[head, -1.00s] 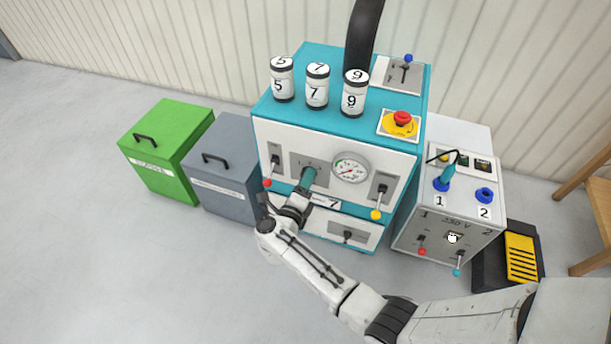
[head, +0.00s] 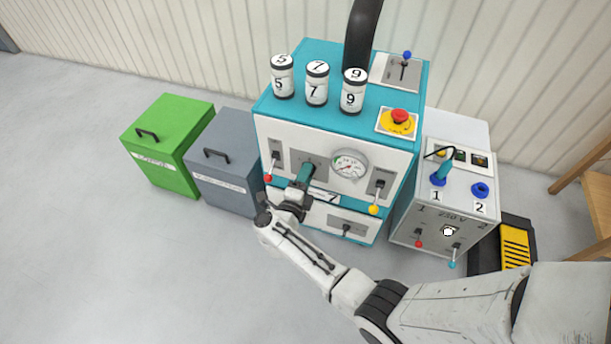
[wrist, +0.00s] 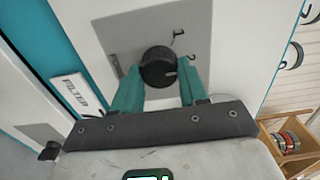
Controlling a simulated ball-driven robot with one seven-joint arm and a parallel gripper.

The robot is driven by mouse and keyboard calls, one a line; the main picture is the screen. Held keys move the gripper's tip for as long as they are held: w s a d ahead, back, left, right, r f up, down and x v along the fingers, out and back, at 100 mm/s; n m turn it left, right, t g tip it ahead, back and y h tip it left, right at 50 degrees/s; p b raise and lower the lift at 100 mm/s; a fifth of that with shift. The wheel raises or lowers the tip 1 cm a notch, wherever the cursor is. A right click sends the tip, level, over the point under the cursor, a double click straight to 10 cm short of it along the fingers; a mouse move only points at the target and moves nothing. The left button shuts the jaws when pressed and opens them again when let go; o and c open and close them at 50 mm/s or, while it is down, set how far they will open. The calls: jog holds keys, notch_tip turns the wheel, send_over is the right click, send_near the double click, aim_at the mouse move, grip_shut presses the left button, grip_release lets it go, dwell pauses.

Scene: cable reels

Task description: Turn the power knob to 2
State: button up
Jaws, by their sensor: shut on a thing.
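The dark round knob (wrist: 158,66) sits on a grey plate (wrist: 112,38) on the white front of the teal machine (head: 330,120). My gripper (wrist: 160,72) has its teal fingers on either side of the knob, shut on it. The knob carries a light pointer mark at its lower right. In the head view my gripper (head: 306,172) is at the machine's front, left of the round gauge (head: 348,164), and hides the knob.
Levers with red (head: 268,178) and yellow (head: 374,210) tips flank the plate and gauge. Below is a drawer (head: 358,229). A grey bin (head: 222,170) and a green bin (head: 166,150) stand left; a white power box (head: 440,215) stands right. The floor in front is clear.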

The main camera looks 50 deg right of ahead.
jog(key=o, duration=1.1)
jog(key=shift+c, duration=0.2)
jog(key=shift+a, duration=0.1)
jog(key=p+v, duration=0.1)
jog(key=v, duration=0.9)
jog(key=shift+a+p, duration=0.3)
jog(key=shift+s, duration=0.1)
